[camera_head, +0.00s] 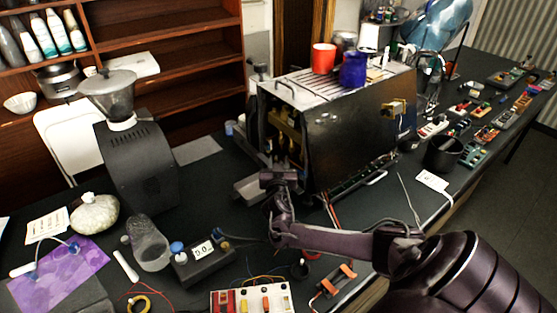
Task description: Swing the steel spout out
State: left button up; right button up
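The brewer, a large box with a dark side panel (345,133) and a slatted steel top, stands on the dark bench in the middle. Its open front faces left and shows brass-coloured parts (285,128) inside. My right arm comes in from the lower right, and my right gripper (281,163) is at the brewer's lower front, pointing away from me. Its fingers are small and dark against the machine, so I cannot tell whether they touch anything. I cannot make out the steel spout; the gripper may cover it. My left gripper is not in view.
A steel tray (250,188) juts out below the brewer's front. A grinder (137,155) stands to the left, with a glass jar (149,243) and a small dark box (203,262) nearer. A red cup (323,58) and a blue cup (353,69) stand on the brewer. Cables lie near my forearm.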

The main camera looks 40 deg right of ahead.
jog(key=shift+w+d, duration=0.1)
jog(key=shift+w, duration=0.05)
jog(key=shift+s+r, duration=0.15)
jog(key=shift+s, duration=0.1)
jog(key=shift+c, duration=0.2)
jog(key=shift+w, duration=0.1)
grip_shut()
